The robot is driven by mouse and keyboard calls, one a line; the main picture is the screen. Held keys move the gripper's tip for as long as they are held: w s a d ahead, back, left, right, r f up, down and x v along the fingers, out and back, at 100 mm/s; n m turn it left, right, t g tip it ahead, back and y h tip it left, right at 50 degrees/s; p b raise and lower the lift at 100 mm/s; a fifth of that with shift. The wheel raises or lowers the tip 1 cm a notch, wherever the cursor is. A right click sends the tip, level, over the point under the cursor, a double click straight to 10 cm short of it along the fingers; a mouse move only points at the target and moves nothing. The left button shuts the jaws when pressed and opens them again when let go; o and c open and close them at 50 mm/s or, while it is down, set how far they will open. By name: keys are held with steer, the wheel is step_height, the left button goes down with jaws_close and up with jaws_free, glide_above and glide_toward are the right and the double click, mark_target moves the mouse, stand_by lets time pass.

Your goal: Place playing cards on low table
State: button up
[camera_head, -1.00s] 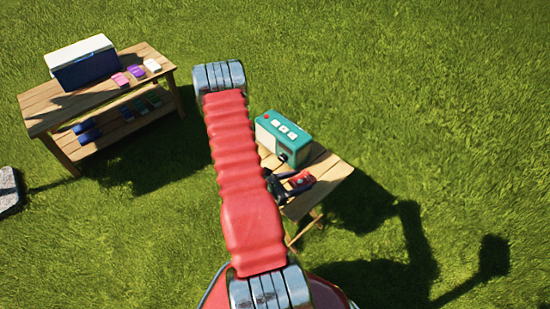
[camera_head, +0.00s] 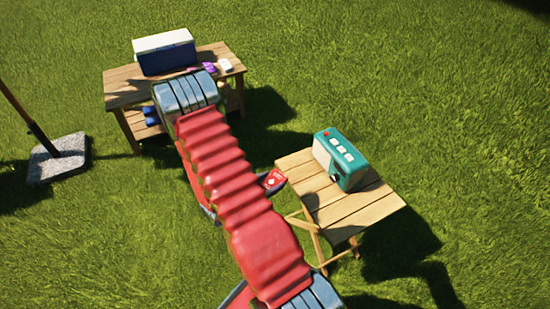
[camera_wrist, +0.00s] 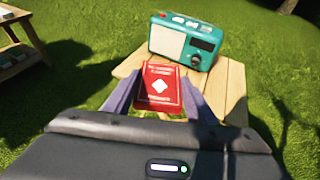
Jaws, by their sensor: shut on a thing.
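The playing cards are a red box with a white diamond (camera_wrist: 160,88), upright in the wrist view between the two fingers of my gripper (camera_wrist: 161,97). My gripper is shut on the box. In the head view the red box (camera_head: 273,180) shows just past my red arm, by the left edge of the low slatted wooden table (camera_head: 355,213). Most of my gripper is hidden behind the arm there. In the wrist view the table top (camera_wrist: 236,92) lies behind and below the box. I cannot tell how high the box is above it.
A teal radio (camera_head: 345,160) stands on the back of the low table, whose front is bare. A larger wooden table (camera_head: 122,92) with a cooler (camera_head: 165,55) and small items stands back left. A stone base with a pole (camera_head: 58,160) is at far left. Grass surrounds everything.

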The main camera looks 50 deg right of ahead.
steer(key=w+a+r+n+t+y, duration=0.1)
steer(key=w+a, duration=0.4)
steer(key=a, duration=0.6)
steer(key=w+a+r+n+t+y, duration=0.1)
steer(key=w+a+r+n+t, duration=0.2)
steer(key=a, duration=0.9)
steer(key=w+a+r+n+t, duration=0.2)
steer(key=w+a+n+t, duration=0.2)
steer(key=w+a, duration=0.3)
steer(key=a+t, duration=0.1)
steer(key=a, duration=0.3)
steer(key=shift+w+a+r+y, duration=0.25)
steer(key=shift+a+y, duration=0.15)
